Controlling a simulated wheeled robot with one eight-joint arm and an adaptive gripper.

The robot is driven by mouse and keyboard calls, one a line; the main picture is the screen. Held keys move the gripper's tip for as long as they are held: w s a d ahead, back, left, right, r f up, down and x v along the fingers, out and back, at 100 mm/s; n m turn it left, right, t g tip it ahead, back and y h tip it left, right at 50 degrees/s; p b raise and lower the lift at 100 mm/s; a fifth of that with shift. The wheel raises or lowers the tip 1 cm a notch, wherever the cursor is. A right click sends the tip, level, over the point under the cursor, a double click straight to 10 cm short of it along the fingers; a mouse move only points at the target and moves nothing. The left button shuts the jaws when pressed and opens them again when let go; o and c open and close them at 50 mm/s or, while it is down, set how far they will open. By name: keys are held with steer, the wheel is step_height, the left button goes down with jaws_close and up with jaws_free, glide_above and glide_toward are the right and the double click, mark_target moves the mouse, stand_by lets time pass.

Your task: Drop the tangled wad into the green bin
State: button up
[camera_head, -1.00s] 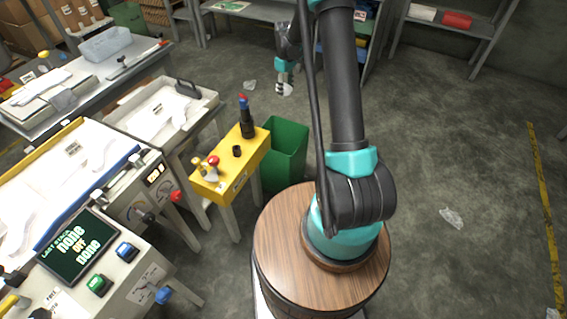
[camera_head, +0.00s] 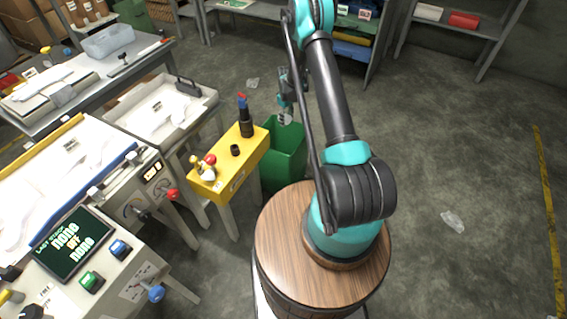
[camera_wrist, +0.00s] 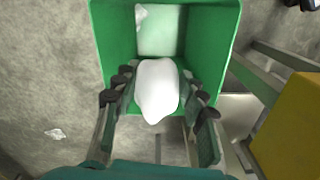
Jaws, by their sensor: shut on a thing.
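The green bin (camera_head: 284,163) stands on the floor just right of the yellow stand in the head view. In the wrist view, the bin's green wall (camera_wrist: 113,40) surrounds an open top, and something pale shows on its floor. My gripper (camera_head: 285,117) is above the bin in the head view. In the wrist view my gripper (camera_wrist: 160,92) is shut on the tangled wad (camera_wrist: 157,88), a smooth white lump held between the fingers. The wad overlaps the bin's near opening there. In the head view the wad is small and hard to make out.
A machine with a screen (camera_head: 75,245) and white trays fill the left. Clear scraps (camera_head: 452,221) lie on the floor. The floor at right is mostly free.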

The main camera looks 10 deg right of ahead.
steer(key=shift+f, duration=2.1)
steer(key=o, duration=0.9)
step_height(320, 180, up, 12)
steer(key=shift+r, duration=0.1)
